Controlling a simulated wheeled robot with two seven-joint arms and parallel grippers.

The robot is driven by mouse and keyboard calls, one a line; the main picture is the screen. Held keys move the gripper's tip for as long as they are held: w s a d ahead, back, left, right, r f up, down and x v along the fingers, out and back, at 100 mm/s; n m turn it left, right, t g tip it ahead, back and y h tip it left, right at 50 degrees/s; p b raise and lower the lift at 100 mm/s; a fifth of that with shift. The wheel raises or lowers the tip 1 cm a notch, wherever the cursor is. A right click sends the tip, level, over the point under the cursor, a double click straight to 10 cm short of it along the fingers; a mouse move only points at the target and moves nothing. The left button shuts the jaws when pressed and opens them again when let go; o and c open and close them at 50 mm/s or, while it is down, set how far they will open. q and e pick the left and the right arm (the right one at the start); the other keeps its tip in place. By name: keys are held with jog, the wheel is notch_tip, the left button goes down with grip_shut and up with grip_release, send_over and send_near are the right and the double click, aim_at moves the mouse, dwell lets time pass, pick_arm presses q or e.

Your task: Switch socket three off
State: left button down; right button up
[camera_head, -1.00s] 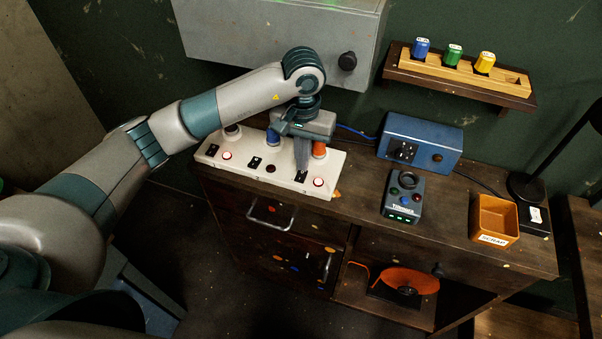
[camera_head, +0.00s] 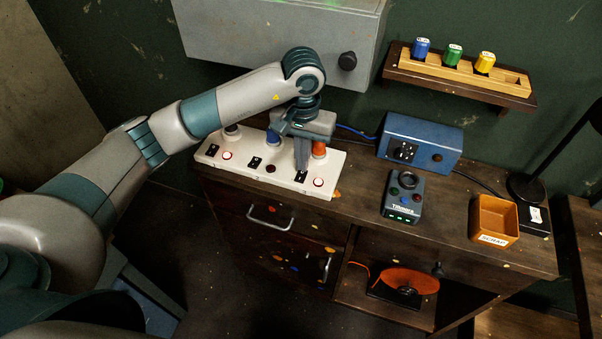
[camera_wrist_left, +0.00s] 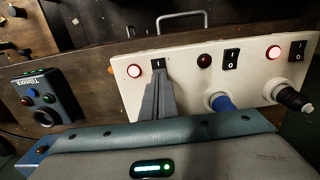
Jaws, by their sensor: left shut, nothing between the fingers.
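The white socket strip (camera_head: 235,165) lies along the left part of the bench top. It has three black rocker switches, each with a round light. The right-hand light (camera_head: 319,183) glows red, the middle light (camera_head: 270,169) is dark, and the left light (camera_head: 227,156) glows red. A blue plug (camera_head: 273,138) and an orange plug (camera_head: 319,149) stand in the strip. My left gripper (camera_head: 302,169) is shut and empty, pointing down just behind the right-hand switch (camera_head: 301,177). In the wrist view its fingertips (camera_wrist_left: 159,76) are close to that switch (camera_wrist_left: 158,63); contact is unclear.
A grey cabinet (camera_head: 270,35) hangs behind my arm. A blue box (camera_head: 420,141), a dark control unit (camera_head: 402,197) and an orange scrap bin (camera_head: 493,220) stand to the right. A wall shelf (camera_head: 458,80) holds coloured pegs. The bench front edge is clear.

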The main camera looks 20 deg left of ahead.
dwell(0.3)
pick_arm(q)
jog(key=shift+f+b, duration=0.35)
jog(key=shift+b, duration=0.05)
